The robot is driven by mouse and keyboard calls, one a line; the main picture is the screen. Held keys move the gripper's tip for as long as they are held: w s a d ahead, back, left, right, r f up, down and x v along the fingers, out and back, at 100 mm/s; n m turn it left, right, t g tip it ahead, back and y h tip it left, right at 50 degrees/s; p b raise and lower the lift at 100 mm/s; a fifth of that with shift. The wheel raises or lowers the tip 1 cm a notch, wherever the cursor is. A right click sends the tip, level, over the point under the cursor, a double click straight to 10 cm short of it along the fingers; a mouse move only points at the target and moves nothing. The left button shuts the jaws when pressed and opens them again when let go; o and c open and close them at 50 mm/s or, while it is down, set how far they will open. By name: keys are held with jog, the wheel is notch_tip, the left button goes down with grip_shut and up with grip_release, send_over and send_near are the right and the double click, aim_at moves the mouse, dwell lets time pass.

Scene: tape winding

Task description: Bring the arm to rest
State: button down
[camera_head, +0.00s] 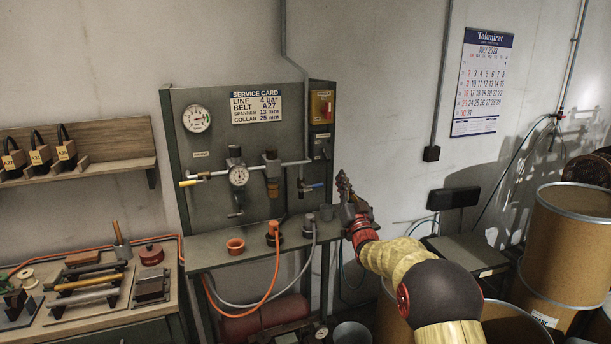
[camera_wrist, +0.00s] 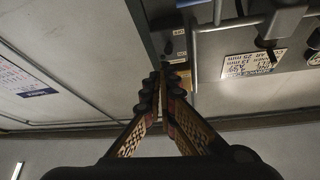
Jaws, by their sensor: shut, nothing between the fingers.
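My gripper (camera_head: 344,186) is raised in front of the right edge of the green service panel (camera_head: 180,125), pointing up, with my arm reaching in from the lower right. In the wrist view my gripper (camera_wrist: 162,82) shows with its two ribbed fingers together at the tips, shut and empty. The panel, its pipes and the service card (camera_wrist: 252,63) show beyond the fingers there, turned over in the picture. I cannot tell how far the fingertips are from the panel.
A tool bench (camera_head: 165,308) stands at left. The wall around the calendar (camera_head: 482,83) is clear.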

jog(key=s+r+g+h+p, duration=0.1)
jog(key=s+r+g+h, duration=0.2)
jog(key=s+r, duration=0.3)
jog(key=s+d+g+h+p, duration=0.15)
jog(key=s+g, duration=0.35)
jog(key=s, duration=0.8)
jog(key=s+f+g+p, duration=0.2)
jog(key=s+f+g, duration=0.3)
jog(key=s, duration=1.7)
jog(key=s+a+f+g+p, duration=0.1)
jog(key=s+f+g, duration=0.3)
jog(key=s, duration=1.9)
notch_tip(320, 180, down, 5)
jog(key=shift+a+r+n+g+p, duration=0.1)
jog(key=shift+a+n+g+p, duration=0.1)
jog(key=shift+n+g+p, duration=0.15)
jog(key=c, duration=2.6)
grip_release()
